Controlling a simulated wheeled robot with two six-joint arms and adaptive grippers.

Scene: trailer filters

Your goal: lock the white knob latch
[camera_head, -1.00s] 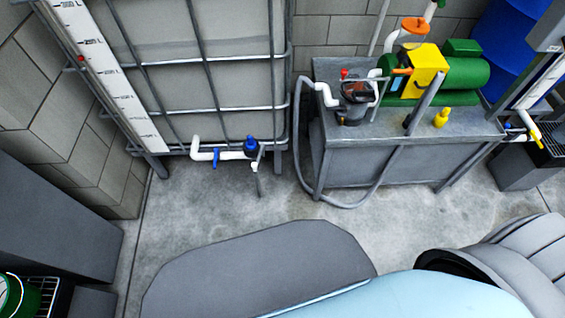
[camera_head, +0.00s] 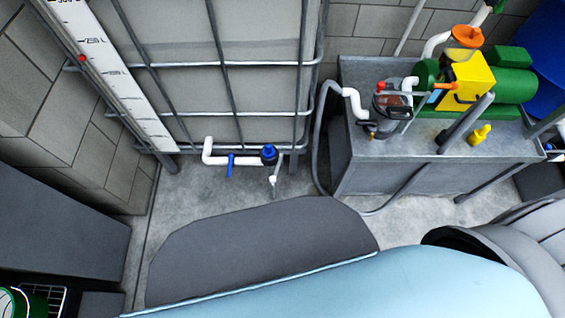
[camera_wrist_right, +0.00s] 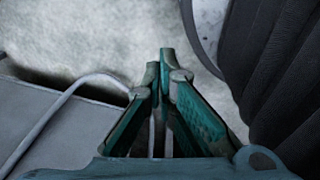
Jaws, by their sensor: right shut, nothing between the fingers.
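I cannot pick out a white knob latch for certain in either view. In the head view, a filter housing (camera_head: 390,112) with a reddish clear top stands on the grey metal bench (camera_head: 400,168), with white pipe elbows beside it. My right gripper (camera_wrist_right: 160,64) shows in the right wrist view, pointing away over pale floor, its teal-lined fingers together and empty. It touches no part of the bench or filter that I can see. My left gripper is in neither view.
A caged tank (camera_head: 225,75) stands at the back left, with a white outlet pipe and blue valve (camera_head: 268,153) low down. A green and yellow pump (camera_head: 465,80) sits on the bench. A grey hose (camera_head: 318,135) loops beside it. Concrete floor lies between.

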